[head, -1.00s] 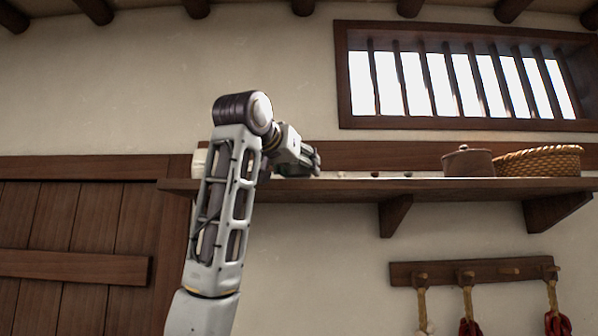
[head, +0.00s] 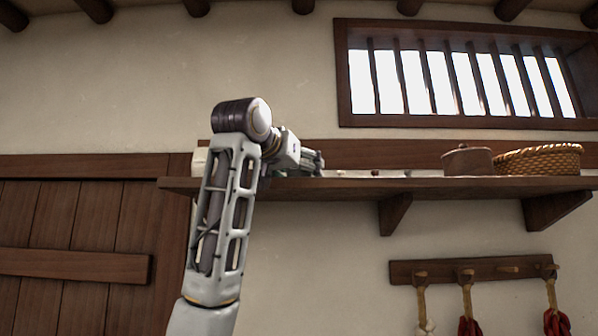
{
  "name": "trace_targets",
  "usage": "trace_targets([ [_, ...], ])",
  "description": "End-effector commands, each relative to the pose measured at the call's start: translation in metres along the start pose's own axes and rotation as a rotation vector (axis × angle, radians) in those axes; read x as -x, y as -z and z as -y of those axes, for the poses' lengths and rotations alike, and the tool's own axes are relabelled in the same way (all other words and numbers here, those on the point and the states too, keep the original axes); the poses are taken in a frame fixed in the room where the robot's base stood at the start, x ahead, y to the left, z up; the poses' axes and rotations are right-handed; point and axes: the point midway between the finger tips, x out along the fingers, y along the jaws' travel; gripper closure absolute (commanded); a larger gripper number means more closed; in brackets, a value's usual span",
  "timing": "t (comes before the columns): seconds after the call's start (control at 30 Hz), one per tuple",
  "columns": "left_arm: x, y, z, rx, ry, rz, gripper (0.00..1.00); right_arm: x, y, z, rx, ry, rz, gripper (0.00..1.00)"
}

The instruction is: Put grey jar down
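My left arm reaches up from below to the wall shelf (head: 450,186). My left gripper (head: 312,162) is at the shelf's level, at the end of the bent wrist, pointing right. Its fingers are small and seen from the side, so I cannot tell whether they are open or shut. No grey jar can be made out; the arm and gripper cover part of the shelf. A pale object (head: 199,162) shows partly behind my arm at the shelf's left end. My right gripper is not in view.
A brown lidded pot (head: 468,161) and a woven basket (head: 540,160) stand on the shelf's right part. Several small things lie low along its middle. A barred window (head: 460,84) is above. A peg rail (head: 470,270) with hanging bundles is below.

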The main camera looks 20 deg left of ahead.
Motion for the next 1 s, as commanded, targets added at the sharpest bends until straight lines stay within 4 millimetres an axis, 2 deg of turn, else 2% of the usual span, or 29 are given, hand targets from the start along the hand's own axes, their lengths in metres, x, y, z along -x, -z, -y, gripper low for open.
trace_targets([
  [0.47, 0.001, 0.004, 0.000, 0.000, 0.000, 0.000, 0.20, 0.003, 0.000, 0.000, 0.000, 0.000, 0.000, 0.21],
  [0.67, 0.017, 0.002, 0.000, 0.000, 0.000, -0.002, 0.20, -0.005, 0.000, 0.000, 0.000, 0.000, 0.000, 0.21],
  [1.0, 0.061, 0.001, 0.000, 0.000, 0.000, -0.004, 0.20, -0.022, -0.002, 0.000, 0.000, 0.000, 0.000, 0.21],
])
